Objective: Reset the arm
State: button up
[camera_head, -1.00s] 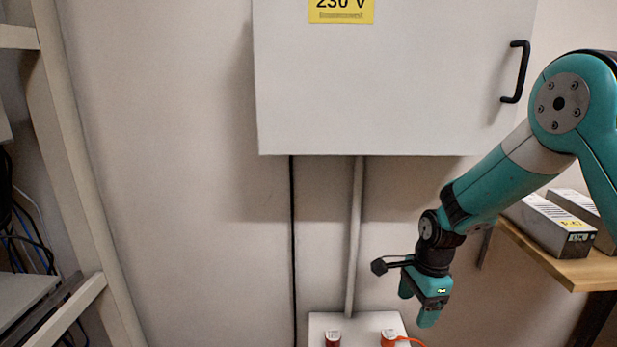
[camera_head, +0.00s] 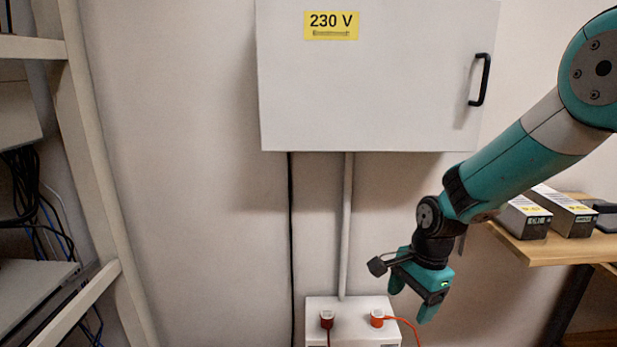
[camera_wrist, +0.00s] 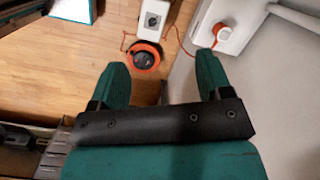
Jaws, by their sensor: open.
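My teal arm comes in from the right in the head view and bends down to my gripper (camera_head: 411,298). The gripper points downward in front of the wall, just above and to the right of the white socket box. Its two teal fingers are apart with nothing between them. In the wrist view the open fingers (camera_wrist: 162,65) frame the wooden floor. No object is held.
A grey 230 V cabinet (camera_head: 365,90) hangs on the wall. Below it is a white socket box (camera_head: 352,305) with red and orange plugs. A shelf (camera_head: 560,246) holds metal units at right; a rack (camera_head: 100,180) stands left. An orange cable reel (camera_wrist: 143,57) lies on the floor.

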jog(key=s+a+r+n+y+p, duration=0.1)
jog(key=s+r+n+p, duration=0.3)
jog(key=s+r+n, duration=0.6)
jog(key=s+a+r+n+y+p, duration=0.1)
jog(key=s+a+r+n+p, duration=0.2)
jog(key=s+r+n, duration=0.6)
jog(key=s+r+p, duration=0.1)
jog(key=s+r, duration=0.3)
jog(key=s, duration=0.2)
jog(key=shift+a+r+n, duration=0.3)
jog(key=shift+r+n, duration=0.05)
jog(key=shift+n, duration=0.05)
